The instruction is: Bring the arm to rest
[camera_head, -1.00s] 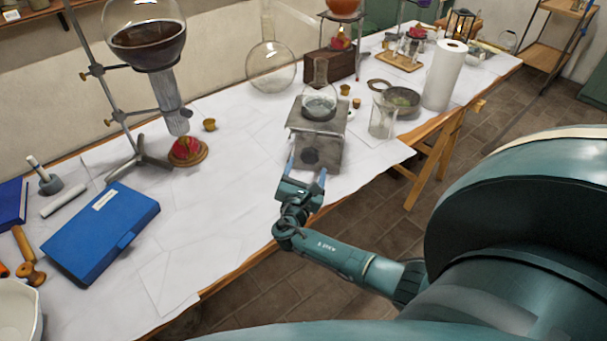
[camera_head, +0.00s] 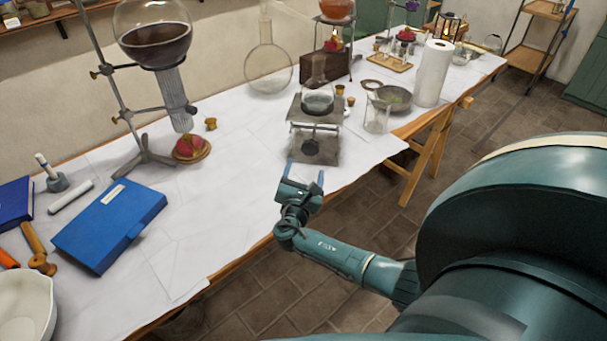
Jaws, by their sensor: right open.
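My right gripper (camera_head: 305,178) is open and empty, with its two pale blue fingers apart. It is over the front edge of the white-covered table (camera_head: 225,205), just in front of a metal burner stand (camera_head: 326,150). The fingertips look close to the stand but apart from it. A clear round flask (camera_head: 317,100) sits on top of the stand. My left gripper does not show.
A blue case (camera_head: 110,222) and a white bowl (camera_head: 25,305) are at the left. A large flask of dark liquid (camera_head: 153,40) hangs on a stand. A glass beaker (camera_head: 377,116) and a paper roll (camera_head: 433,73) are right of the burner stand. Tiled floor (camera_head: 300,285) is open in front.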

